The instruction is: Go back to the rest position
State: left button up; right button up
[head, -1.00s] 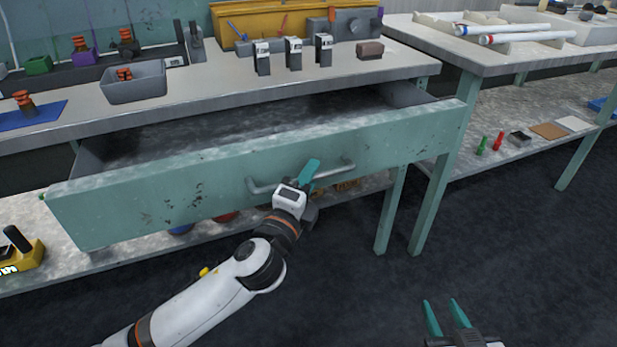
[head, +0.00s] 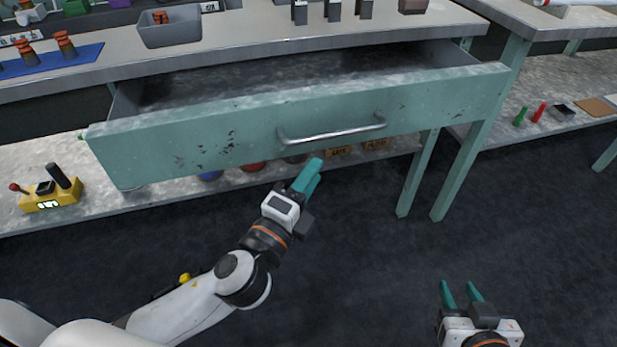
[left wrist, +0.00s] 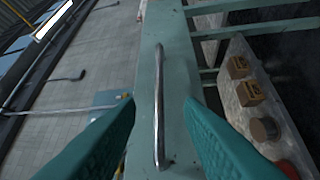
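My left gripper (head: 309,175) is below and in front of the metal drawer handle (head: 332,133), apart from it. In the left wrist view its two teal fingers are spread, with nothing between them, and the handle (left wrist: 158,90) shows ahead. The teal drawer (head: 215,130) is pulled out from under the workbench (head: 245,35), and the part of its inside that shows looks bare. My right gripper (head: 462,292) is at the lower right over the dark floor, its two fingers apart and empty.
A lower shelf (head: 30,165) under the bench bears a yellow device (head: 52,195) and several boxes. Table legs (head: 470,160) stand right of the drawer. The grey tray (head: 170,28) sits on the bench. The dark floor (head: 365,250) between my grippers is clear.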

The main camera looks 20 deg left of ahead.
pick_arm(q)
jog(key=shift+s, duration=0.1)
dwell(0.4)
